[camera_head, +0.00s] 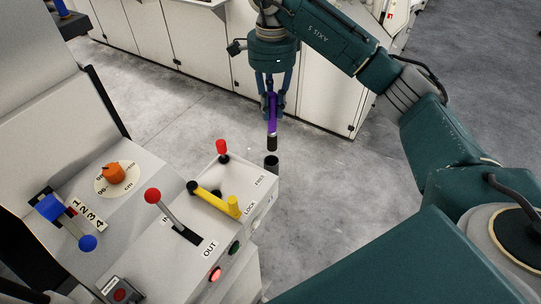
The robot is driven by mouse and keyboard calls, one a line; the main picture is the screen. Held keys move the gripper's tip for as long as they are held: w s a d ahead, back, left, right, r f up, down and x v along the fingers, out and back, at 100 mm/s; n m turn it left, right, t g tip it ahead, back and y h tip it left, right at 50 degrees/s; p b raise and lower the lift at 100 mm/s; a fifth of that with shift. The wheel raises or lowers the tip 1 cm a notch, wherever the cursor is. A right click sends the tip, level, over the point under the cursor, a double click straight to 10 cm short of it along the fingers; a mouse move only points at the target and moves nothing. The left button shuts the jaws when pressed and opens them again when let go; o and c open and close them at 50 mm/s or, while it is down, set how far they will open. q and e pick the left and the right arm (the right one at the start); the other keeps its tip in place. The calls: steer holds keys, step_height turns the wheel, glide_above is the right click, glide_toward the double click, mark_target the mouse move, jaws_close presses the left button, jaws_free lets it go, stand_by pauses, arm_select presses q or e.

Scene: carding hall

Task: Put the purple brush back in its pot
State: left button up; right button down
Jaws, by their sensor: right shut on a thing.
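The purple brush (271,124) hangs upright from my right gripper (272,113), with its black end pointing down. My right gripper is shut on the brush's upper part. A small dark pot (271,163) sits at the far right corner of the grey control panel. In the picture the brush's lower end is just above the pot's mouth, with a small gap between them. I cannot tell the exact depth between them. The inside of the pot is dark. My left gripper is not in view.
The panel (150,262) carries a red-knobbed lever (152,195), another red knob (222,147) near the pot, a yellow lock handle (215,200), an orange dial (113,173) and a blue lever (50,208). White cabinets (205,50) stand behind. Grey floor is clear right of the panel.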

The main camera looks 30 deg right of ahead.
mark_target(271, 149)
step_height(271, 149, down, 10)
steer(key=shift+f+p, duration=0.1)
steer(key=shift+p, duration=0.9)
steer(key=shift+w+f+p, duration=0.1)
steer(key=shift+f+p, duration=0.45)
steer(key=shift+f, duration=2.1)
steer(key=c, duration=1.6)
jaws_free()
